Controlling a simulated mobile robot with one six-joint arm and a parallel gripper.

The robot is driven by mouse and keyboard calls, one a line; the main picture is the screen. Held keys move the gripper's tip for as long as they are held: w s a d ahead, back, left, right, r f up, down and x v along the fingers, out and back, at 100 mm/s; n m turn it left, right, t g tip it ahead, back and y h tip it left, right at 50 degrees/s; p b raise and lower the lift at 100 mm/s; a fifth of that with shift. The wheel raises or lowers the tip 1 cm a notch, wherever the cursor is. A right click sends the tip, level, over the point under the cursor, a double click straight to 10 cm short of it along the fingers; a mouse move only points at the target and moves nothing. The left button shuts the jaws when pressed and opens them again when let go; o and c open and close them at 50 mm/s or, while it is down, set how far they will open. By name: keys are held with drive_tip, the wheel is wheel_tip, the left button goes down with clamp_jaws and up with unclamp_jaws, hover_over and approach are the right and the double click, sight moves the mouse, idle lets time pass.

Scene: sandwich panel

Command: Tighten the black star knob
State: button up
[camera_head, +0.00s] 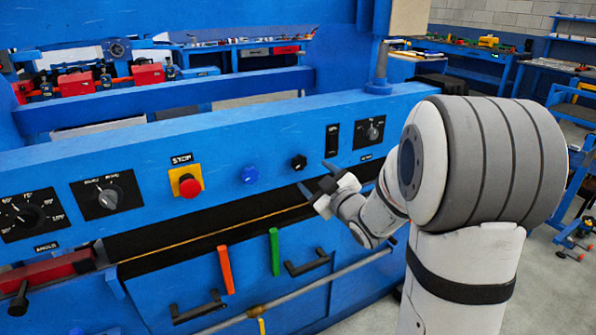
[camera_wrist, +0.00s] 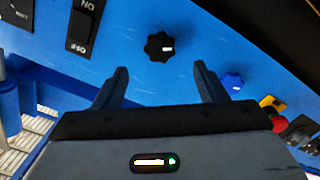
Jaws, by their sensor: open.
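The black star knob (camera_head: 299,162) sits on the sloping blue panel, between the blue knob and a black rocker switch. In the wrist view the star knob (camera_wrist: 159,47) is a lobed black disc with a short white mark, ahead of the fingertips and roughly centred between them. My gripper (camera_head: 316,178) is open and empty, just below and right of the knob in the head view. In the wrist view my gripper (camera_wrist: 160,75) shows both fingers spread apart, with blue panel visible between them. The fingers appear apart from the knob.
The blue knob (camera_head: 250,174) and red stop button (camera_head: 190,186) lie left of the star knob. The rocker switch (camera_head: 332,140) and a dial (camera_head: 369,132) lie to its right. Orange (camera_head: 225,269) and green (camera_head: 274,251) handles are below.

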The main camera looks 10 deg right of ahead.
sight(300, 164)
drive_tip(key=x, duration=0.7)
drive_tip(key=shift+w+a+r, duration=0.1)
drive_tip(key=shift+w+a, duration=0.15)
drive_tip(key=shift+w, duration=0.1)
drive_tip(key=shift+c, duration=0.2)
drive_tip(key=c, duration=0.9)
